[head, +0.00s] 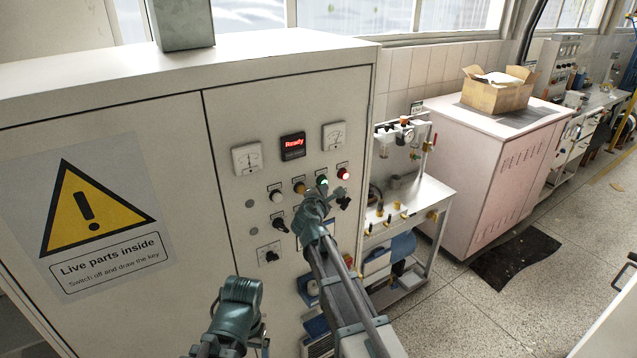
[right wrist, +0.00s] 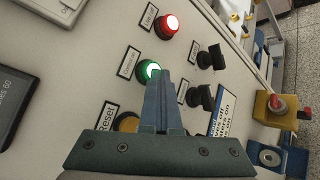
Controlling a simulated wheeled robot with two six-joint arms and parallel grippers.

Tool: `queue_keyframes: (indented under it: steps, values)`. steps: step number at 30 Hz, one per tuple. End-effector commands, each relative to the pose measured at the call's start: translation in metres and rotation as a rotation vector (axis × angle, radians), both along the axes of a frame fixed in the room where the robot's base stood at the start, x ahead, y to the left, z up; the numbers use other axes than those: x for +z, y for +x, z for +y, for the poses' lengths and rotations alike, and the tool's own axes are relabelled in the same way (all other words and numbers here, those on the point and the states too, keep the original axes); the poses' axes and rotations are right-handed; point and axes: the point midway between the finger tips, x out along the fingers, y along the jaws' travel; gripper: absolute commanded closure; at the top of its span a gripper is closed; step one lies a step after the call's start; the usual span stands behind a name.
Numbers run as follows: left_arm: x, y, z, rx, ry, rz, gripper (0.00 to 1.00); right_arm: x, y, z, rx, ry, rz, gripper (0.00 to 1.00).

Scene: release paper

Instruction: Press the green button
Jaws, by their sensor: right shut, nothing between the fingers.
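The green button (head: 323,181) is on the front of a grey control cabinet (head: 285,100); it also shows, glowing, in the right wrist view (right wrist: 146,70). My right gripper (right wrist: 163,82) is shut and empty. Its tips are at the green button's lower right edge in that view and cover part of it; whether they touch it I cannot tell. In the head view the right gripper (head: 328,193) is just below the button. A teal part of my other arm is low in the head view, with no fingers showing.
A lit red button (head: 343,174) is beside the green one, and an amber button (head: 299,187) is on the other side. Black knobs (head: 279,224) are below. A red "Ready" display (head: 293,146) and gauges are above. A metal cart (head: 430,195) stands right of the cabinet.

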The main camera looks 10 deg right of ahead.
Motion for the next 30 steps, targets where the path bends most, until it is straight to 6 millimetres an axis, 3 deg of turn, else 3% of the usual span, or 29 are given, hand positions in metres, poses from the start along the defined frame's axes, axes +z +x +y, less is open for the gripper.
queue_keyframes:
  steps: [8,30]
  values:
    - [0.0001,0.0,0.0,0.0,0.0,0.0,0.1,0.0,-0.0045,-0.011,-0.003,0.0,0.001,1.0]
    - [0.0001,0.0,0.0,0.0,0.0,0.0,0.1,0.0001,-0.0007,-0.0096,-0.002,-0.001,0.0,1.0]
